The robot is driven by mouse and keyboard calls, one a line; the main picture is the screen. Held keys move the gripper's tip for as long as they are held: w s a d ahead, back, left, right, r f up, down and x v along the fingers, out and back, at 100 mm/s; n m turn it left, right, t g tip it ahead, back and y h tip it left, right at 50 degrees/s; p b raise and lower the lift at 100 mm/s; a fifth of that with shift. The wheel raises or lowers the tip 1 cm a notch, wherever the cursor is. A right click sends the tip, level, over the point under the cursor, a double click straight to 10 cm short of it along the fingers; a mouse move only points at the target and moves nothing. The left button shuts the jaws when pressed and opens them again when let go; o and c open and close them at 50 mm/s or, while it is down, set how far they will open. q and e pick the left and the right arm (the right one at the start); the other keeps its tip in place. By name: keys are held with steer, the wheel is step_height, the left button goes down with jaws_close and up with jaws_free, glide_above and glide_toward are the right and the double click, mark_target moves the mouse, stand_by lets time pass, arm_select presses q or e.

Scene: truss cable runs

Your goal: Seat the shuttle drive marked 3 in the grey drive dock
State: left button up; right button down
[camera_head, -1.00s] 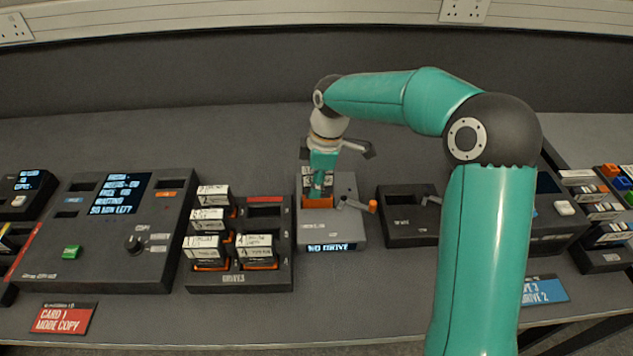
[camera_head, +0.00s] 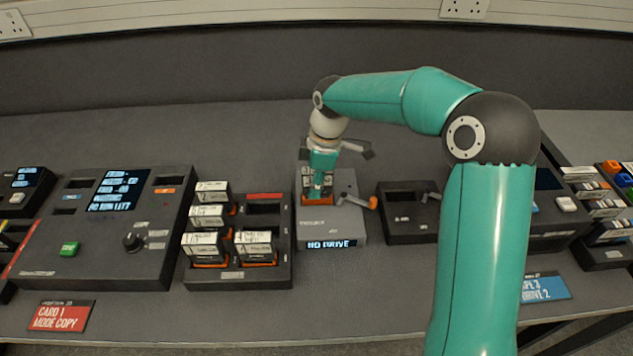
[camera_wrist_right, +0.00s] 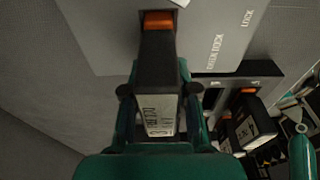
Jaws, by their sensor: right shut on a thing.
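The grey drive dock (camera_head: 343,227) stands mid-table, with a lever with an orange knob on its right side and a display reading "NO DRIVE". My right gripper (camera_head: 318,187) is over the dock's left part, shut on a dark drive with a white label and an orange end (camera_head: 309,200). In the right wrist view my gripper (camera_wrist_right: 158,95) grips the drive (camera_wrist_right: 158,118) by its sides, its orange end towards the dock's grey top (camera_wrist_right: 215,45). The number on its label is not readable. I cannot tell whether it touches the dock or sits in the slot. My left gripper is not in view.
Left of the dock, a dark rack (camera_head: 285,265) holds several labelled drives and has an empty bay at its back right. A black unit (camera_head: 408,228) stands close right of the dock. A control panel (camera_head: 100,235) is further left. Bare table lies behind.

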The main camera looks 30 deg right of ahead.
steer(key=shift+f+b, duration=0.4)
steer(key=shift+f, duration=0.2)
stand_by(0.6)
steer(key=c, duration=0.8)
jaws_free()
steer(key=shift+o, duration=0.3)
steer(key=shift+o, duration=1.3)
steer(key=shift+w+r+p, duration=0.1)
steer(key=shift+r+p, duration=0.25)
steer(key=shift+r, duration=0.05)
steer(key=shift+r+p, duration=2.7)
steer(key=shift+r, duration=0.65)
